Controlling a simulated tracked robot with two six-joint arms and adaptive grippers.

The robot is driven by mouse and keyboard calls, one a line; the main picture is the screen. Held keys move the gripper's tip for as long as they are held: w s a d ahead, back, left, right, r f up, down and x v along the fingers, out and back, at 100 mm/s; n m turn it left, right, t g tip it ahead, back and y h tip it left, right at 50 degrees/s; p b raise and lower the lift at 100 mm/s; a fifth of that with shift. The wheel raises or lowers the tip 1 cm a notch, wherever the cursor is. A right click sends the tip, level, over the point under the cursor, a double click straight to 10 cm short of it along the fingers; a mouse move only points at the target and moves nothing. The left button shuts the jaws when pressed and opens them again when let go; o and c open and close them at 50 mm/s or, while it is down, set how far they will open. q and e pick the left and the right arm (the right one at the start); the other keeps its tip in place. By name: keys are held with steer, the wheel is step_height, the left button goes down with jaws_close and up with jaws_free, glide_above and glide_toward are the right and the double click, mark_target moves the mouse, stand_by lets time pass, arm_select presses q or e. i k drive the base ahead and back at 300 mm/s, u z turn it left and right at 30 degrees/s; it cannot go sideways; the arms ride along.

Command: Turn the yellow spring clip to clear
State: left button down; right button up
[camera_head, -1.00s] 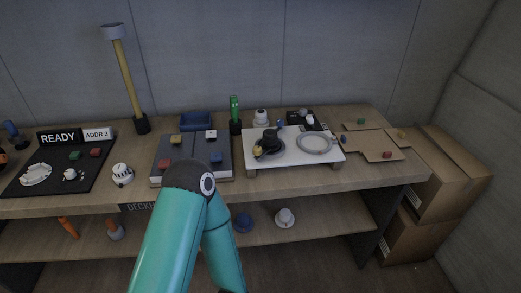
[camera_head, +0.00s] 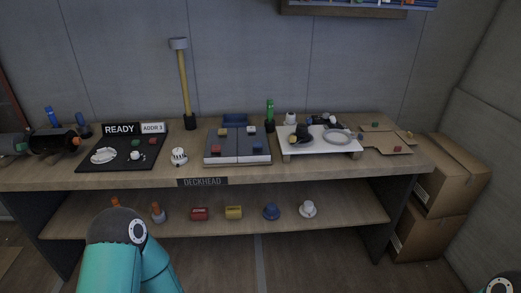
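A small yellow piece (camera_head: 294,139), perhaps the spring clip, shows at the left side of a black rounded fitting (camera_head: 305,139). The fitting sits on a raised white board (camera_head: 318,149) on the right half of the bench. The piece is too small to tell which way it is turned. A teal arm of mine (camera_head: 115,262) shows at the lower left, and a dark joint of mine (camera_head: 502,286) shows at the lower right corner. Neither gripper is in view.
The bench holds a black READY board (camera_head: 110,158), a white domed unit (camera_head: 179,156), a grey block tray (camera_head: 238,157), a tall hammer-like post (camera_head: 184,85), a green upright item (camera_head: 270,115) and cardboard sheets (camera_head: 383,144). Boxes (camera_head: 455,175) stand right. The shelf (camera_head: 340,220) holds several items.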

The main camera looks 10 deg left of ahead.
mark_target(292, 138)
steer(key=z, duration=0.05)
steer(key=k, duration=0.3)
steer(key=u, duration=1.25)
steer(key=i, duration=1.4)
steer(key=z, duration=0.65)
